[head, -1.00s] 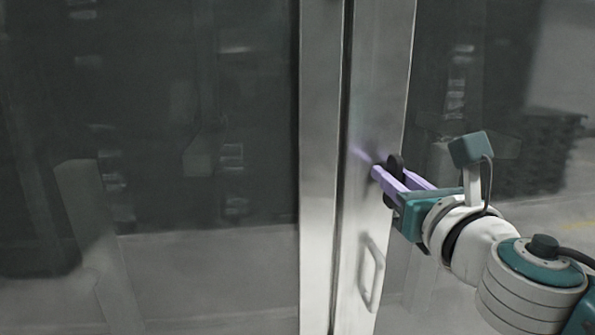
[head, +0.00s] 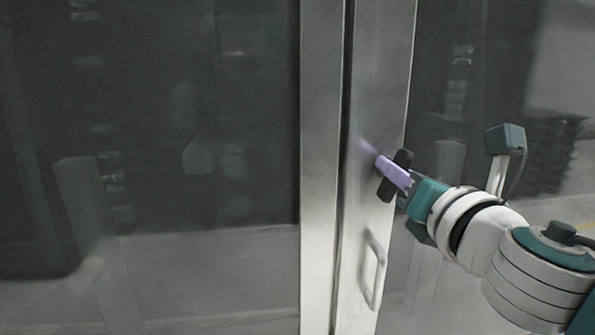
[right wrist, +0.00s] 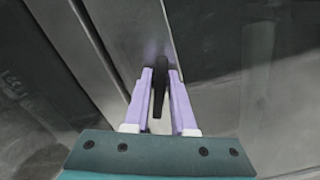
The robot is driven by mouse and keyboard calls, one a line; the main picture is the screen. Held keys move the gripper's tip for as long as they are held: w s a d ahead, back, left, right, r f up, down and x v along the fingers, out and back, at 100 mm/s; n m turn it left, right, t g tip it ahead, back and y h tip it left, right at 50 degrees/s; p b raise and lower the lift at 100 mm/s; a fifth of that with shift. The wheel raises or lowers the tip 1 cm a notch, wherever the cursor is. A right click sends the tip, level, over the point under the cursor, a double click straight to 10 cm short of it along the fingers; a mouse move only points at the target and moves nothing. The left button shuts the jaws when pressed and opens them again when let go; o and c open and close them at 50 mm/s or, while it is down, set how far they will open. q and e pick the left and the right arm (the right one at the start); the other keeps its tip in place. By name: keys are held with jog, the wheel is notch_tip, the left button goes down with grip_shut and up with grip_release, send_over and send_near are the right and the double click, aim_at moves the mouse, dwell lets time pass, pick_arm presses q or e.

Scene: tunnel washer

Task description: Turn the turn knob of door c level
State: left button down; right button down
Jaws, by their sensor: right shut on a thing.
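The turn knob (head: 386,190) is a black bar on the metal frame of the glass door (head: 385,95). In the head view it is tilted, upper end to the right and lower end to the left, not level. My right gripper (head: 381,163), with lilac fingers, is at the knob and covers its middle. In the right wrist view the black knob (right wrist: 160,88) lies between the two fingers of the right gripper (right wrist: 160,72), which is shut on it. No label shows which door this is. My left gripper is out of view.
A metal pull handle (head: 374,270) stands out from the same door frame below the knob. A large dark glass panel (head: 150,120) fills the left side. The narrow gap between the frames (head: 346,120) runs upright beside the knob.

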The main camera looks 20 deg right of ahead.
jog(key=m, duration=0.3)
jog(key=m+b, duration=0.1)
jog(key=m, duration=0.2)
jog(key=shift+d+f+m+b, duration=0.1)
jog(key=shift+d+m+b, duration=0.1)
jog(key=shift+m+b, duration=0.1)
jog(key=m, duration=0.3)
jog(key=shift+f+b, duration=0.1)
jog(key=shift+b, duration=0.2)
jog(key=shift+f+m, duration=0.1)
jog(key=shift+m, duration=1.7)
jog(key=shift+d+m, duration=0.1)
jog(key=shift+m, duration=0.2)
jog(key=c, duration=0.9)
grip_release()
jog(key=shift+s, duration=0.1)
